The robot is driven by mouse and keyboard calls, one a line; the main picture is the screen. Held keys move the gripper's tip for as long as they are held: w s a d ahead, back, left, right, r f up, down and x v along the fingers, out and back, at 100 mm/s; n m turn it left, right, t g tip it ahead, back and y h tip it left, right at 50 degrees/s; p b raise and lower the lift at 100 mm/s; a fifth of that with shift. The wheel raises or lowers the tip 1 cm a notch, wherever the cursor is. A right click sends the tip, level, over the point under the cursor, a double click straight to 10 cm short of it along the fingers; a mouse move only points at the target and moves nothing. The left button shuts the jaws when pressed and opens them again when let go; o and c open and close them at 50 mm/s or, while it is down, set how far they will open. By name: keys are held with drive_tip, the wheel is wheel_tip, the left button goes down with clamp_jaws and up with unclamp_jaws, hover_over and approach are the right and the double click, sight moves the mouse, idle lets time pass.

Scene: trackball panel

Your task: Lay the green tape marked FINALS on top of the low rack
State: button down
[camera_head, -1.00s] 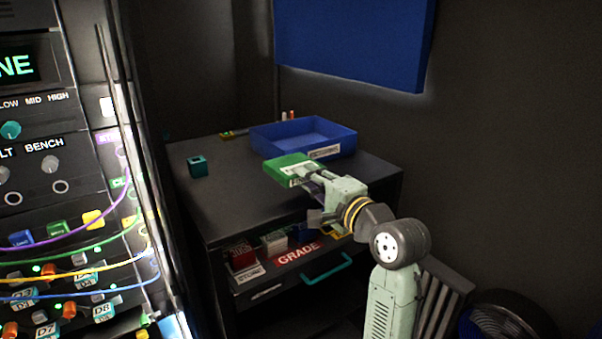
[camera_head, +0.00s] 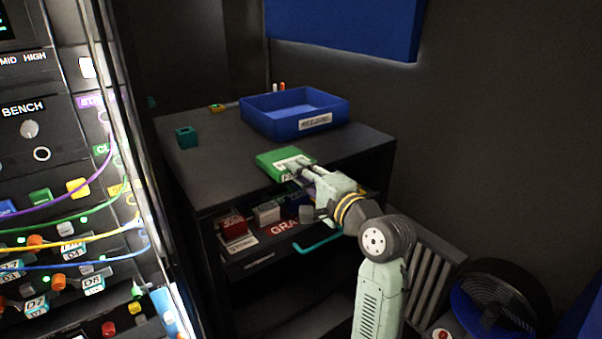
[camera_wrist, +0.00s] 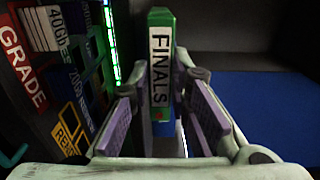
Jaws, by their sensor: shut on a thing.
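The green tape (camera_head: 279,160) has a white label; in the wrist view the tape (camera_wrist: 160,18) reads FINALS. My gripper (camera_head: 300,174) is shut on its near end and holds it out level at the front edge of the low rack's dark top (camera_head: 220,165). I cannot tell whether the tape touches the top. In the wrist view my gripper (camera_wrist: 163,95) has one finger on each side of the tape. The tape's underside is hidden in the head view.
A blue tray (camera_head: 265,124) stands behind the tape on the rack top, and a teal block (camera_head: 187,137) at the left. Below is an open drawer of boxes with a red GRADE label (camera_head: 284,226) and teal handle (camera_head: 318,243). A cabled panel (camera_head: 60,200) stands left.

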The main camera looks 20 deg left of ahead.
drive_tip(key=shift+f+b, duration=0.3)
drive_tip(key=shift+f, duration=0.2)
idle(0.3)
drive_tip(key=c, duration=1.4)
unclamp_jaws()
drive_tip(key=v, duration=1.2)
drive_tip(key=shift+o, duration=0.3)
drive_tip(key=o, duration=0.5)
